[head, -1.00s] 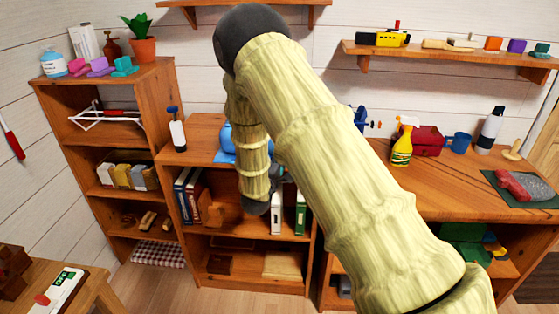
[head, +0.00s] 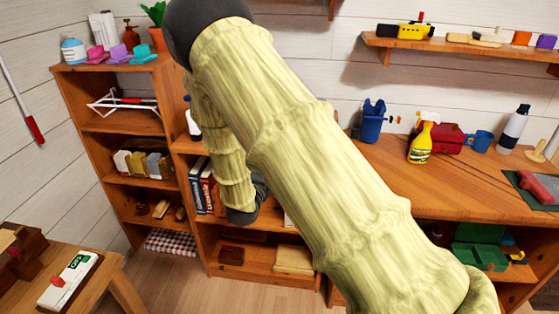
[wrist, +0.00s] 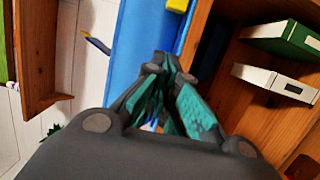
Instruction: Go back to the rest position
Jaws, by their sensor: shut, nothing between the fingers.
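My gripper (wrist: 168,78) shows in the wrist view with dark links and teal finger pads. Its fingers are together and hold nothing. A flat blue surface (wrist: 140,35) lies beyond them, apart or touching I cannot tell. In the head view my pale, ribbed arm crosses the middle and hides the gripper.
A wooden shelf unit (head: 95,72) stands at left, beside a low bookcase with books (head: 204,188). A workbench (head: 455,188) at right carries a yellow spray bottle (head: 421,143) and a blue bin (head: 373,121). A small table (head: 112,282) stands front left. Some floor shows between.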

